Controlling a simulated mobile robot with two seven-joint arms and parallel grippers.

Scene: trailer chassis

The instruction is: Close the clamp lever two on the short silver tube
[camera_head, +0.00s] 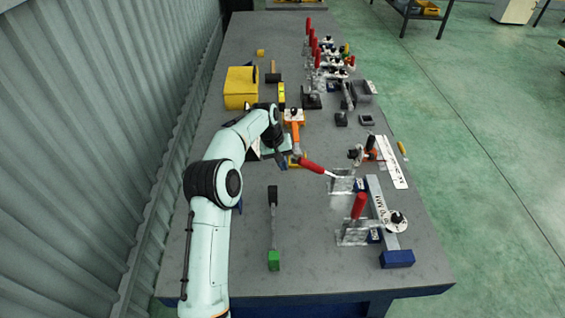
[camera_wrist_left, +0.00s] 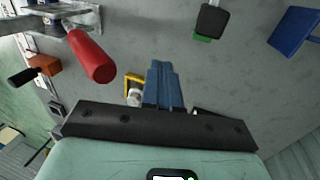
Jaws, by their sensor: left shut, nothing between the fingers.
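The short silver tube (camera_head: 380,210) lies at the front right of the table, with a white lettered plate on it. Two red-handled clamps stand along its left side. The nearer clamp's red lever (camera_head: 358,206) stands upright. The farther clamp's red lever (camera_head: 311,167) leans over to the left, away from the tube. I cannot tell which is lever two. My left gripper (camera_head: 287,152) is near the end of the leaning lever. In the left wrist view its fingers (camera_wrist_left: 164,88) are shut and empty, beside and apart from a red handle (camera_wrist_left: 92,57). My right gripper is not in view.
A hammer-like tool with a green end (camera_head: 273,258) lies at the front left. A yellow box (camera_head: 240,87) stands farther back. Several more red clamps (camera_head: 315,50) stand at the far right. Bare table lies left of the nearer clamp.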

